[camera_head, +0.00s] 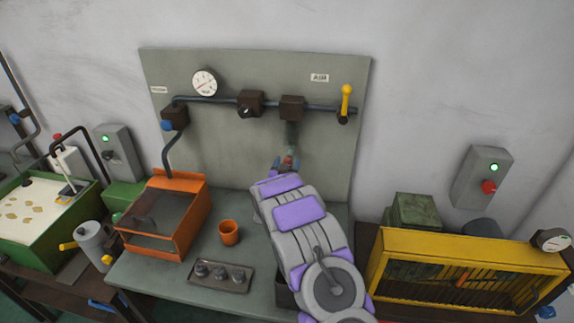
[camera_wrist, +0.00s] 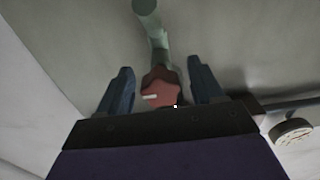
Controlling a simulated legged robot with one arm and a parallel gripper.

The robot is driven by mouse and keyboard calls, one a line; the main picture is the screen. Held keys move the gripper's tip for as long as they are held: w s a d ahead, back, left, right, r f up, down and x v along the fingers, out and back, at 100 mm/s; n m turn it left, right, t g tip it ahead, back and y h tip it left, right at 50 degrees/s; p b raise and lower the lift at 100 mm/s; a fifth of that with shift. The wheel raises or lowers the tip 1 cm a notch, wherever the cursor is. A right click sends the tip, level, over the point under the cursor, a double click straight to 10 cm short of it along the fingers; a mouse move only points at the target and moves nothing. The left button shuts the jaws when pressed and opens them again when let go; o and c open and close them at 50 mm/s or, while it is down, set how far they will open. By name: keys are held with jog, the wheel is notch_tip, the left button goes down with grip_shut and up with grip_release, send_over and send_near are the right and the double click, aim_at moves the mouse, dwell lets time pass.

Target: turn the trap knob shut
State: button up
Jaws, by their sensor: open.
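The trap knob (camera_wrist: 160,88) is a red lobed knob with a white mark, at the end of a grey-green drain pipe (camera_wrist: 150,22). In the head view a small red part of the knob (camera_head: 288,159) shows below the air line, largely covered by my gripper. My gripper (camera_wrist: 162,76) is open, with one blue-grey finger on each side of the knob. Gaps show between the knob and both fingers, so I see no grip on it. The knob's far side is hidden.
The grey-green back panel (camera_head: 225,150) carries a pressure gauge (camera_head: 204,82), dark pipe blocks and a yellow lever (camera_head: 346,100). On the bench stand an orange guard box (camera_head: 190,205), an orange cup (camera_head: 229,233) and a tray (camera_head: 220,286). A yellow-framed machine (camera_head: 470,245) is at right.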

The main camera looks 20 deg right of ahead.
jog(key=shift+c, duration=0.3)
jog(key=c, duration=1)
jog(key=shift+n+p, duration=0.35)
jog(key=shift+n, duration=0.05)
jog(key=n+p, duration=0.2)
jog(key=n, duration=0.1)
jog(key=shift+r+n+p, duration=0.15)
jog(key=shift+n+p, duration=0.15)
jog(key=shift+n, duration=0.1)
jog(key=n+p, duration=0.2)
jog(key=n, duration=0.2)
jog(key=n+p, duration=0.2)
jog(key=n, duration=0.3)
jog(key=shift+s+d+n+p, duration=0.1)
jog(key=shift+n+p, duration=0.95)
jog(key=shift+n, duration=1.05)
